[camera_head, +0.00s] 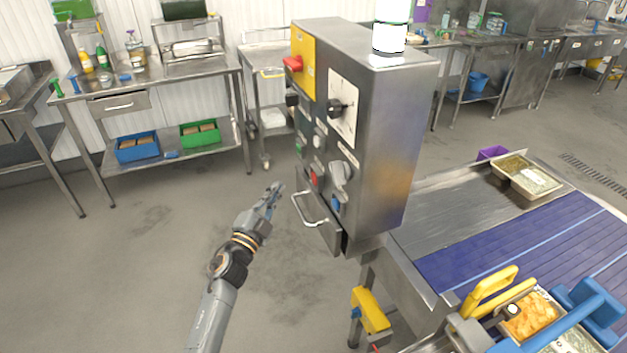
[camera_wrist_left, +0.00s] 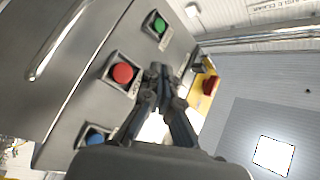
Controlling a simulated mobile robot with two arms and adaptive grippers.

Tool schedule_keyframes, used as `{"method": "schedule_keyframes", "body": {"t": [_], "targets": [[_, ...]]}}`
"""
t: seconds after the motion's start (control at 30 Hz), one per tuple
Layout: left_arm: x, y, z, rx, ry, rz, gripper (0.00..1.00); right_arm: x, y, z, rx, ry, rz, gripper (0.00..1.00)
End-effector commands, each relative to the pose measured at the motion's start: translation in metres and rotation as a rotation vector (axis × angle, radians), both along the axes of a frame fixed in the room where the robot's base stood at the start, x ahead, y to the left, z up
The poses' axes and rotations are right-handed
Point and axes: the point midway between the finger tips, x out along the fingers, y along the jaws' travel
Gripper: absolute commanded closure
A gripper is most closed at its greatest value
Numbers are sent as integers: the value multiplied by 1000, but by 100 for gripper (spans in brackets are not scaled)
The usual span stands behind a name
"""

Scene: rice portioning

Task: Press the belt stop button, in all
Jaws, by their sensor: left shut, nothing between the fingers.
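The control cabinet (camera_head: 390,150) stands in the middle of the head view. Its front carries a red button (camera_head: 314,178), a green button and a blue button (camera_head: 336,203). A red mushroom button (camera_head: 293,63) sits on a yellow plate higher up. My left gripper (camera_head: 271,194) is shut and empty, left of the lower front. In the left wrist view its fingertips (camera_wrist_left: 160,70) appear just right of the red button (camera_wrist_left: 122,73), below the green button (camera_wrist_left: 159,25). I see no contact with the red button. My right gripper is not in view.
A drawer handle (camera_head: 308,212) sticks out below the buttons, close to my left gripper. A blue belt (camera_head: 470,265) with a food tray (camera_head: 527,178) beside it runs right of the cabinet. The floor left of the cabinet is clear up to the steel tables (camera_head: 165,85).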

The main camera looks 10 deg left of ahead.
Motion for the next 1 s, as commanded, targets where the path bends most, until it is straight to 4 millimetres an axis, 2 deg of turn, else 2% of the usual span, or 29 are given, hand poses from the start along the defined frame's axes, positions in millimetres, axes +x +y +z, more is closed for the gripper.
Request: {"method": "schedule_keyframes", "body": {"t": [0.2, 0.4, 0.6, 1.0], "targets": [[19, -28, -2, -3, 0, -2, 100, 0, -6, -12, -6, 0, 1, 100], [30, -45, -2, 0, 0, 0, 100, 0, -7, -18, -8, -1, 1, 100], [35, -52, 0, 0, -1, -1, 100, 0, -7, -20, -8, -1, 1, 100], [35, -52, 0, 0, 1, -1, 100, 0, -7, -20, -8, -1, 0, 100]]}}
